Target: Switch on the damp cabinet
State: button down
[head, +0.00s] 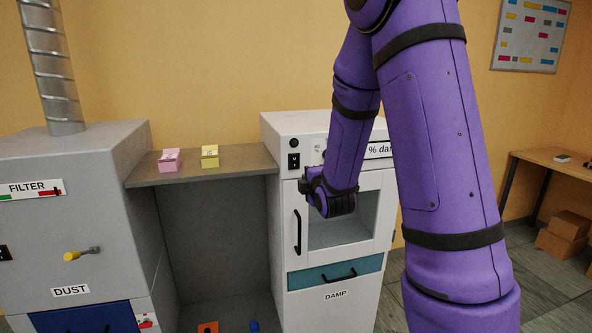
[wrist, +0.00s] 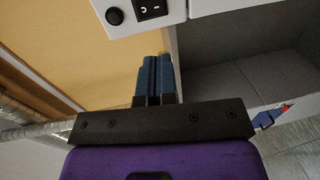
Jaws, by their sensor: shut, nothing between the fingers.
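The damp cabinet (head: 355,295) is white, with a "DAMP" label on its front. A black rocker switch (head: 294,161) sits at the left of its upper panel, below a round black button (head: 294,143). In the wrist view the rocker switch (wrist: 151,8) and button (wrist: 114,16) show at the top edge, beyond the fingertips. I cannot tell which way the rocker is tipped. My gripper (wrist: 157,62) is shut and empty, its blue-grey fingers together and apart from the switch. In the head view my gripper (head: 305,184) is in front of the cabinet, a little below and right of the switch.
The cabinet has a windowed door with a black handle (head: 298,232) and a teal drawer (head: 306,279). Left of it, a shelf (head: 240,160) carries a pink box (head: 168,160) and a yellow box (head: 210,156). A grey dust unit (head: 80,230) stands further left.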

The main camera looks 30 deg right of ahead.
aim_at(294, 168)
jog(key=x, duration=1.3)
jog(key=shift+w+f, duration=0.1)
jog(key=shift+w, duration=0.15)
jog(key=shift+w+d+f, duration=0.1)
jog(key=shift+w, duration=0.15)
jog(key=shift+s, duration=0.1)
